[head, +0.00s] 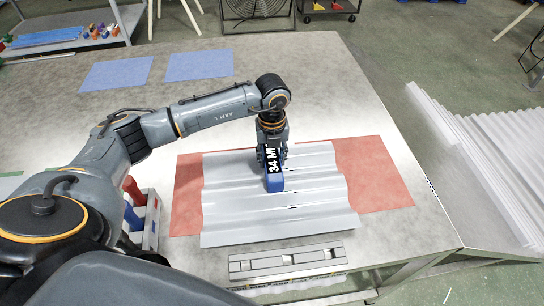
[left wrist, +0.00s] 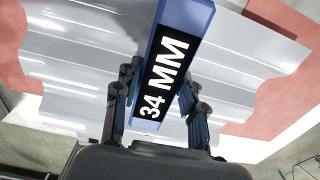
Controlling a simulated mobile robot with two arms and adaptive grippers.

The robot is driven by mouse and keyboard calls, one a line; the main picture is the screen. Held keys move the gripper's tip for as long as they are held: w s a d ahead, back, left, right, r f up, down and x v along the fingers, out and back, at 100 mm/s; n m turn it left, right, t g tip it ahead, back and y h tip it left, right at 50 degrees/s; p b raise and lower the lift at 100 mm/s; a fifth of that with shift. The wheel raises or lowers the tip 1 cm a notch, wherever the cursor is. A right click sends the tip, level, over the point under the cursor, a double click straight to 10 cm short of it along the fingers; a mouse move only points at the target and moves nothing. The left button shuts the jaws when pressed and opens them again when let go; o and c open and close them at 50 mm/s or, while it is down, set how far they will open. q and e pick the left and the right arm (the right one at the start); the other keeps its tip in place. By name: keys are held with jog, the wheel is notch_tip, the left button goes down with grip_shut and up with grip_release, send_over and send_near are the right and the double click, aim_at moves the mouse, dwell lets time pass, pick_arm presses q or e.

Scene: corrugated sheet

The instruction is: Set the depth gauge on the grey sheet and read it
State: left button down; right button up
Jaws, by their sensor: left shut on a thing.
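A blue depth gauge with a black face reading "34 MM" (left wrist: 166,75) is between the fingers of my left gripper (left wrist: 160,105). In the head view the gauge (head: 273,180) is upright, its blue lower end at the middle of the grey corrugated sheet (head: 235,215). The lower end appears to touch the sheet, but its contact point is hard to see. My left gripper (head: 272,152) is shut on the gauge from above. The sheet lies on a red mat (head: 375,175). My right gripper is not in view.
A slotted metal bar (head: 287,262) lies at the table's front edge. A holder with red and blue items (head: 145,215) stands left of the sheet, partly behind my arm. Blue mats (head: 198,65) lie at the back. Stacked corrugated sheets (head: 480,150) stand at the right.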

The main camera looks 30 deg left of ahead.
aim_at(272, 157)
pick_arm(q)
jog(key=c, duration=0.7)
grip_release()
jog(key=shift+r, duration=0.1)
notch_tip(272, 157, up, 12)
